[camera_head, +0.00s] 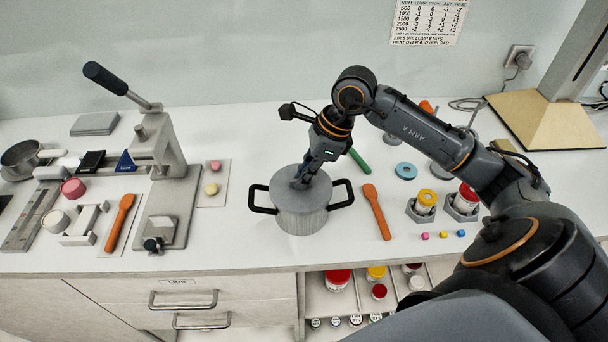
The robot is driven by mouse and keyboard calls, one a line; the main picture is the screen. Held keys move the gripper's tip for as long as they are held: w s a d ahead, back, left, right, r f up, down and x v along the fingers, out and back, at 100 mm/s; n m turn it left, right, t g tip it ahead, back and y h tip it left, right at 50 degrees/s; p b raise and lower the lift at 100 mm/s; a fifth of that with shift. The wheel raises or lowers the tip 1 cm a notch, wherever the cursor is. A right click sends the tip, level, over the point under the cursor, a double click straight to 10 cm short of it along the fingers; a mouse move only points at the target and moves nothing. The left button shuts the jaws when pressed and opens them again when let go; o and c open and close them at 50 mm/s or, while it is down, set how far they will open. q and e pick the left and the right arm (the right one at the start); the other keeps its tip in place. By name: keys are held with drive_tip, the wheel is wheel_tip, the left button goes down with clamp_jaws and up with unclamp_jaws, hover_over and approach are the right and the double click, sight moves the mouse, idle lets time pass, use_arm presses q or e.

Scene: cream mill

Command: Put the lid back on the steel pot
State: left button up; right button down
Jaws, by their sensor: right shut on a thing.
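The steel pot (301,218) stands upright on the white counter, with a black loop handle on each side. The grey lid (283,192) lies over the pot's mouth and looks about level and centred. I cannot tell whether it is fully seated. My right gripper (303,181) comes down from above and is shut on the lid at its middle. The fingers hide the lid's knob and part of its top. My left gripper is not in view.
An orange spatula (376,212) lies close right of the pot. Jars in holders (425,202) and small coloured cubes (443,235) are farther right. A grey press (155,150) stands to the left. An open shelf (340,303) with jars is below the counter edge.

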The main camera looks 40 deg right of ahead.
drive_tip(key=shift+f+b, duration=0.6)
drive_tip(key=shift+b, duration=0.7)
idle(1.5)
drive_tip(key=c, duration=0.9)
unclamp_jaws()
drive_tip(key=shift+r, duration=0.15)
drive_tip(key=shift+r+p, duration=1.35)
drive_tip(key=shift+r, duration=0.85)
clamp_jaws()
